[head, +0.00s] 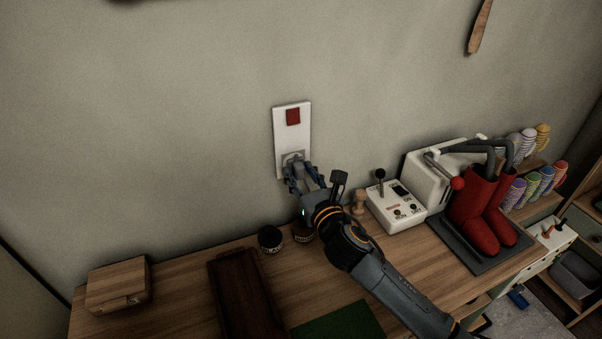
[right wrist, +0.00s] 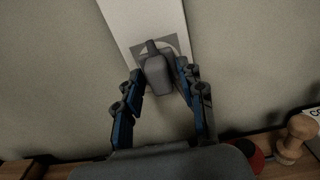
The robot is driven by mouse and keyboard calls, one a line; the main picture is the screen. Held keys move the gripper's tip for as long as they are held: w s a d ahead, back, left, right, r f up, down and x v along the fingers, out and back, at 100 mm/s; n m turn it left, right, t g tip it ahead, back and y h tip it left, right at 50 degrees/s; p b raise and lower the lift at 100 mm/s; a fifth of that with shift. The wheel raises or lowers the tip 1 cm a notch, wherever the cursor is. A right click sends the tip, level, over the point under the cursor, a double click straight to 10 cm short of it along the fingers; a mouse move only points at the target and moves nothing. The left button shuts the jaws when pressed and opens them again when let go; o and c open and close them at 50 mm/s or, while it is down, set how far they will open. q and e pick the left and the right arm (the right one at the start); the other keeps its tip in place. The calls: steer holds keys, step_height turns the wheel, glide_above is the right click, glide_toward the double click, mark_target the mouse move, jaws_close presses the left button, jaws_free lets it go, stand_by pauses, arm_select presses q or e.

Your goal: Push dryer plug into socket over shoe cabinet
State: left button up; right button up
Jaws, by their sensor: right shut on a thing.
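A tall white wall plate (head: 292,139) with a red switch (head: 293,117) is on the wall above the shoe cabinet (head: 180,281). The grey socket (head: 291,156) is at the plate's lower end, partly covered by my right gripper (head: 306,176). In the right wrist view, a dark grey plug (right wrist: 157,77) sits between the blue-sided fingers, in front of the socket face. My right gripper is shut on it. I cannot tell whether the plug is touching the socket or how deep it sits. My left gripper is not in view.
A white dryer (head: 430,180) with a control box (head: 396,206) and red boots (head: 473,220) stands at the right. A wooden box (head: 118,286), a dark tray (head: 240,295), small round tins (head: 270,240) and a wooden stamp (head: 358,202) are on the cabinet top.

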steer(key=shift+r, duration=0.1)
stand_by(0.8)
steer(key=shift+w+a, duration=0.15)
steer(key=shift+w, duration=0.25)
stand_by(0.4)
steer(key=o, duration=1.1)
steer(key=shift+o, duration=0.2)
steer(key=shift+s, duration=0.1)
steer(key=v, duration=1.2)
